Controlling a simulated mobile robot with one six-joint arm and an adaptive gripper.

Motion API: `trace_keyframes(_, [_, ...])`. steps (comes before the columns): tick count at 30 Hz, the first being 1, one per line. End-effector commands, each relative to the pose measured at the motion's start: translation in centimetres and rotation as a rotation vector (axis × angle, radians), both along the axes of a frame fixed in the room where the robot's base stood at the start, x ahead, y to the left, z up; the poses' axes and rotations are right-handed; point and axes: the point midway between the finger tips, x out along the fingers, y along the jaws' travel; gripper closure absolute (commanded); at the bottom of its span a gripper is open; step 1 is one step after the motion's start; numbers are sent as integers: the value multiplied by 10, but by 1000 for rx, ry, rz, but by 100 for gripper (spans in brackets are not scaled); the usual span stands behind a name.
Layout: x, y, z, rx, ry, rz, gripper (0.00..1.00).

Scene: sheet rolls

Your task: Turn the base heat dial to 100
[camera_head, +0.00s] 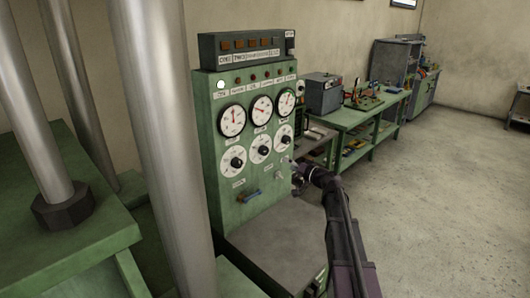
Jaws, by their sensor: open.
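A green control panel (216,210) stands at the centre. It carries a row of three white gauges with red needles. Below them are three white dials with black knobs: a left dial (233,160), a middle dial (261,148) and a right dial (284,137). Their labels are too small to read, so I cannot tell which is the base heat dial or its setting. My gripper (297,176) is at the panel's right edge, below and right of the right dial. It is open, small and dark in view, and clear of all three knobs.
Thick metal columns (165,130) stand at the left. Green workbenches (352,118) with tools line the wall behind. The floor at right is clear.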

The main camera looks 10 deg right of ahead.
Motion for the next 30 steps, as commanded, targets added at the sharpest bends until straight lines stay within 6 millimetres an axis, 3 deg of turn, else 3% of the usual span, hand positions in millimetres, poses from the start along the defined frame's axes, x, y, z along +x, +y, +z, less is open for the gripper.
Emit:
trace_keyframes(19, [9,-4,4,17,-13,-16,7])
trace_keyframes(30, [42,19,4,17,-13,-16,7])
